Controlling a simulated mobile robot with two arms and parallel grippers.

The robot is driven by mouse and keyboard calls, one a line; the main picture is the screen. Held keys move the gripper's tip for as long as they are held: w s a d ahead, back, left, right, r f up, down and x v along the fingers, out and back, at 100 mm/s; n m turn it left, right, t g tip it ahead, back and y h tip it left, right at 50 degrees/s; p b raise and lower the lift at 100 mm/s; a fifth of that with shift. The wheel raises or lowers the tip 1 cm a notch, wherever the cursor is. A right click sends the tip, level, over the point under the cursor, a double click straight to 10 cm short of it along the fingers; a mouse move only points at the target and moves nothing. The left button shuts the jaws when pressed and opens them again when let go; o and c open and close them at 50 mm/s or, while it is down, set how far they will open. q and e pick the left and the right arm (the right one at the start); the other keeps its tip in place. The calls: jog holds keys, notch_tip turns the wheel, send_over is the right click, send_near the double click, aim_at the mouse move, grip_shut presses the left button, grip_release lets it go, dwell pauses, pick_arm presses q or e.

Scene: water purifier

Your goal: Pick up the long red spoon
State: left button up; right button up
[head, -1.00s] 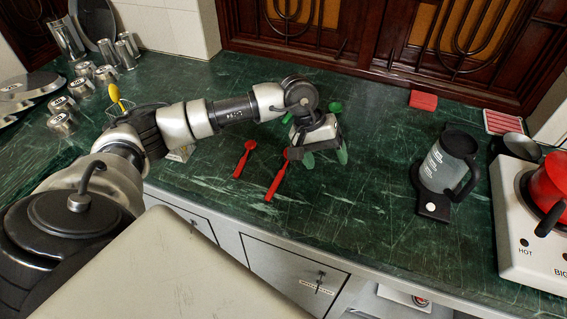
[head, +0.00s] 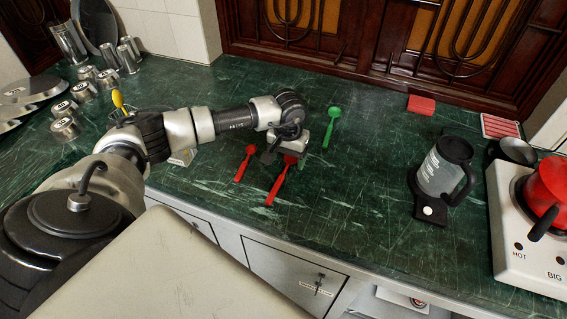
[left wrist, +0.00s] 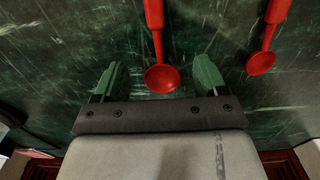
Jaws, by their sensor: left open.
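The long red spoon (head: 276,187) lies on the green marble counter, its handle toward the front edge. My left gripper (head: 286,160) is over its bowl end, open, with green fingertips. In the left wrist view the long spoon's bowl (left wrist: 161,78) shows between the two spread fingers, with a gap on each side; its handle runs out of the picture. Whether the fingertips touch the counter, I cannot tell. A shorter red spoon (head: 243,164) lies to the left in the head view; it also shows in the left wrist view (left wrist: 268,40). My right gripper is not in view.
A green spoon (head: 331,125) lies behind and right of the gripper. A jug (head: 444,168) and a white stove (head: 510,225) with a red pot (head: 547,187) stand at right. Steel cups (head: 84,91) stand at left. The counter between spoons and jug is clear.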

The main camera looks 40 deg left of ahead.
pick_arm(q)
notch_tip(320, 180, down, 2)
jog(key=shift+f, duration=0.1)
jog(key=c, duration=1)
jog(key=shift+r, duration=0.25)
